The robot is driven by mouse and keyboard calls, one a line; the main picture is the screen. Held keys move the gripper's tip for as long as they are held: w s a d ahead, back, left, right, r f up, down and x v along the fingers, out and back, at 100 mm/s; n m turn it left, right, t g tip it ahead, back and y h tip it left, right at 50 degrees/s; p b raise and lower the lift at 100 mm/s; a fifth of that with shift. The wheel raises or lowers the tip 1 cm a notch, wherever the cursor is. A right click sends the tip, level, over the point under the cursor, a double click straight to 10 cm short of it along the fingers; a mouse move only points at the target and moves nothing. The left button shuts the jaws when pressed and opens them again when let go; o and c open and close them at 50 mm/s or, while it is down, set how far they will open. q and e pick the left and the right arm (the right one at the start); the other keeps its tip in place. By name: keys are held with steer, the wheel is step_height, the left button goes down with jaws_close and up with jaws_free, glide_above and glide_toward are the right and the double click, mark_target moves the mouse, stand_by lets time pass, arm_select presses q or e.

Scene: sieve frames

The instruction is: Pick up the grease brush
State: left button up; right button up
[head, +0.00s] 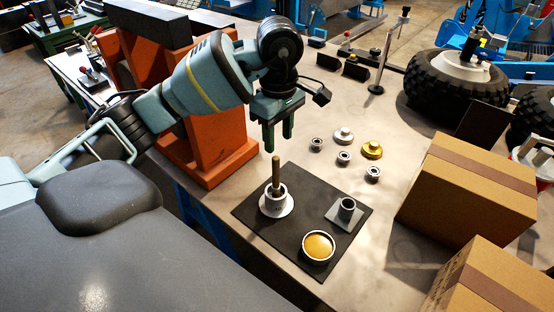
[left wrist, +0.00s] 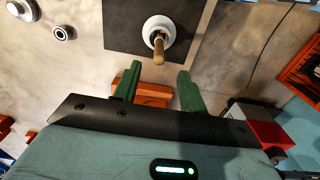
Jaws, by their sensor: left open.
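The grease brush (head: 276,174) stands upright with its wooden handle up in a white cup (head: 276,204) on a dark mat (head: 290,240). Its bristle end is hidden inside the cup. In the left wrist view the brush (left wrist: 159,48) shows beyond the fingertips, with the white cup (left wrist: 152,27) around its lower part. My left gripper (head: 279,148) is open and empty, its green fingers pointing down, just above and behind the handle top in the head view. The fingers (left wrist: 157,75) are apart from the brush. My right gripper is not in view.
A dish of amber grease (head: 318,246) and a grey block with a socket (head: 347,210) share the mat. Several small metal fittings (head: 343,146) lie behind it. Cardboard boxes (head: 468,190) stand at right, an orange stand (head: 205,140) at left.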

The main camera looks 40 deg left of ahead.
mark_target(276, 158)
arm_select(q)
steer(key=shift+a+f+p, duration=0.15)
steer(key=shift+f, duration=1.15)
steer(key=shift+a+f+p, duration=0.1)
steer(key=shift+f+p, duration=0.05)
steer(key=shift+f, duration=1.1)
jaws_close()
